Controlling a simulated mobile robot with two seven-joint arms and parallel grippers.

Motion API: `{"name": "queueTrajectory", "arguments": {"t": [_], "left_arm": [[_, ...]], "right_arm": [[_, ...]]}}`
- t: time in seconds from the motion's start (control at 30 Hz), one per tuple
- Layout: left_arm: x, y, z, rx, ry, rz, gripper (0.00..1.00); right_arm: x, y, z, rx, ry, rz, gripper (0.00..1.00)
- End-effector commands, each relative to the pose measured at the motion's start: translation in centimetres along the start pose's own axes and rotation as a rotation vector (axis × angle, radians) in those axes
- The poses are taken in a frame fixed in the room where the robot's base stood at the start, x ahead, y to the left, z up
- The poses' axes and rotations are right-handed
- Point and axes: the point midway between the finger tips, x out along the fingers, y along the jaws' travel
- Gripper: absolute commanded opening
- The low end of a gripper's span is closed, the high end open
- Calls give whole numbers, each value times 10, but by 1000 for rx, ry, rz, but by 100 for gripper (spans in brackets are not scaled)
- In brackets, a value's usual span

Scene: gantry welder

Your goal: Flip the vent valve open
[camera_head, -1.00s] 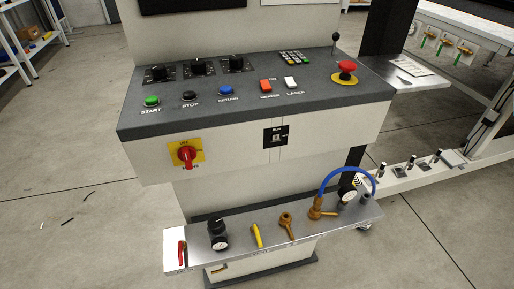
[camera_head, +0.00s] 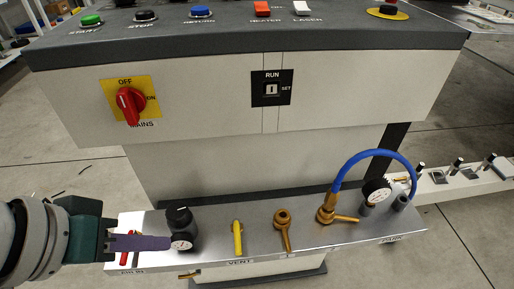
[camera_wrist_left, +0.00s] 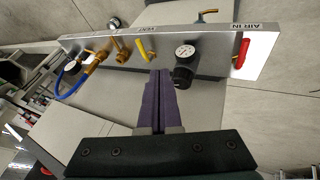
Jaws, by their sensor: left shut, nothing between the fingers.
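The vent valve's yellow lever (camera_head: 238,239) stands above the VENT label on the steel valve shelf (camera_head: 205,256). It also shows in the left wrist view (camera_wrist_left: 146,51), beyond and a little left of the fingertips. My left gripper (camera_head: 168,243) comes in from the left with its purple fingers shut and empty. In the head view its tips overlap the black regulator's gauge, left of the yellow lever and apart from it. In the left wrist view the fingers (camera_wrist_left: 160,74) lie together, pointing towards the shelf. My right gripper is not in view.
The black regulator (camera_head: 179,219) stands left of the yellow lever. The red AIR IN lever (camera_wrist_left: 242,53) is at the shelf's end. A brass valve (camera_head: 284,229) and a blue hose (camera_head: 372,153) are to the right. The control console (camera_head: 200,105) overhangs behind.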

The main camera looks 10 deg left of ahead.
Motion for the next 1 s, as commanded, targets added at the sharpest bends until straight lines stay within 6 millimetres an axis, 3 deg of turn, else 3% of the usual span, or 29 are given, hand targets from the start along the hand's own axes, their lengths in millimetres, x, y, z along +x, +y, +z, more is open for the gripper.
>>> {"name": "queueTrajectory", "arguments": {"t": [0.37, 0.53, 1.0], "left_arm": [[3, -3, -1, -16, 3, 4, 0], [14, -4, 0, -16, 4, 4, 0], [110, -4, 1, -15, 3, 3, 0]], "right_arm": [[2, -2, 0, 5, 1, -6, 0], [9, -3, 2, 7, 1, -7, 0], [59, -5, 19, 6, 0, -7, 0]]}}
